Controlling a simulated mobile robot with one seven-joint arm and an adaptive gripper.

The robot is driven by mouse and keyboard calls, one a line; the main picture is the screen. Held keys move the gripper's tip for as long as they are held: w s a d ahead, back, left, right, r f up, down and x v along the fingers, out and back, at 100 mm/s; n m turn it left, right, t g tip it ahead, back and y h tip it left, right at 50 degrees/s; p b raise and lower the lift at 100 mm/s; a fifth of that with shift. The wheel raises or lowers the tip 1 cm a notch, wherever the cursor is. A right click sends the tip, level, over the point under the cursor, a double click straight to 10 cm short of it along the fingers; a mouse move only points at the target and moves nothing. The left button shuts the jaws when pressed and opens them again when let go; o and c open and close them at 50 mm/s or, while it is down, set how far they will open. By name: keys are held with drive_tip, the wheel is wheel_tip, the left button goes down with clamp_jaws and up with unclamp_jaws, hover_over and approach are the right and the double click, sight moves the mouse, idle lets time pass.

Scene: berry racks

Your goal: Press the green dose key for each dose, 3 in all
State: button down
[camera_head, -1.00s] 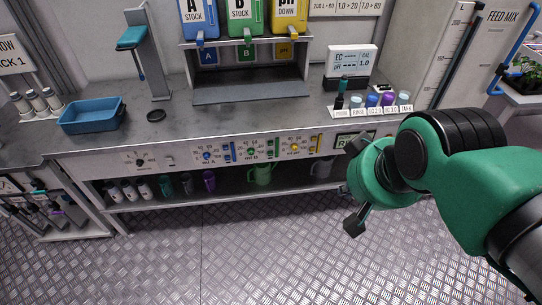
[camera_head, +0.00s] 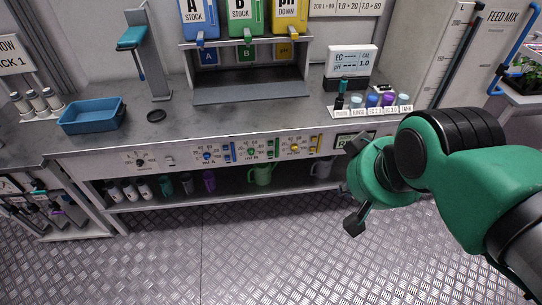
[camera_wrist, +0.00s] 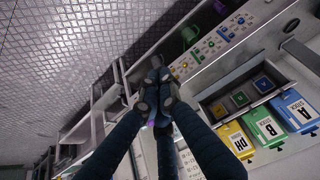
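The dose panel (camera_head: 292,157) runs along the front edge of the bench, with blue, green and yellow sections. Its green B section has a round dial (camera_head: 251,152) and a narrow upright green key (camera_head: 270,149) to the dial's right. The panel also shows small in the wrist view (camera_wrist: 212,44). My gripper (camera_head: 354,184) is in front of the bench, right of the green key and apart from it. Its dark fingers look spread in the head view but close together in the wrist view (camera_wrist: 157,97), so its opening is unclear. I see nothing clearly held.
Stock containers A (camera_head: 198,15), B (camera_head: 244,15) and pH down (camera_head: 289,15) stand above a bay. A blue tray (camera_head: 92,116) is at left. An EC/pH meter (camera_head: 351,60) and several labelled vials stand at right. A green jug (camera_head: 262,174) is below. The floor in front is clear.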

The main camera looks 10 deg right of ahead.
sight(271, 154)
drive_tip(key=w+d+f+n+t+p, duration=0.1)
drive_tip(key=w+f+n, duration=0.15)
drive_tip(key=w, duration=0.85)
drive_tip(key=w+d+f+n+p, duration=0.15)
drive_tip(key=w+n, duration=0.25)
drive_tip(key=w, duration=0.7)
drive_tip(key=w+a+f+n+t, duration=0.15)
drive_tip(key=w+f+n, duration=0.45)
drive_tip(key=w+f, duration=0.6)
drive_tip(key=w+a+f+n+y+p, duration=0.1)
drive_tip(key=w+a+f+n, duration=0.15)
drive_tip(key=w+f, duration=0.35)
drive_tip(key=w+a+f+n, duration=0.1)
drive_tip(key=w+f+n, duration=0.35)
drive_tip(key=f, duration=0.35)
drive_tip(key=a+f+n+y, duration=0.1)
drive_tip(key=a+f+n, duration=0.1)
drive_tip(key=f, duration=0.7)
drive_tip(key=a+f+n+y+p, duration=0.1)
drive_tip(key=a+f+n, duration=0.2)
drive_tip(key=f, duration=0.6)
drive_tip(key=shift+w+a+t+y, duration=0.15)
drive_tip(key=shift+t+y, duration=0.25)
drive_tip(key=shift+t, duration=0.05)
drive_tip(key=shift+w+n, duration=0.1)
drive_tip(key=shift+n, duration=0.15)
drive_tip(key=w, duration=0.8)
drive_tip(key=shift+w, duration=0.3)
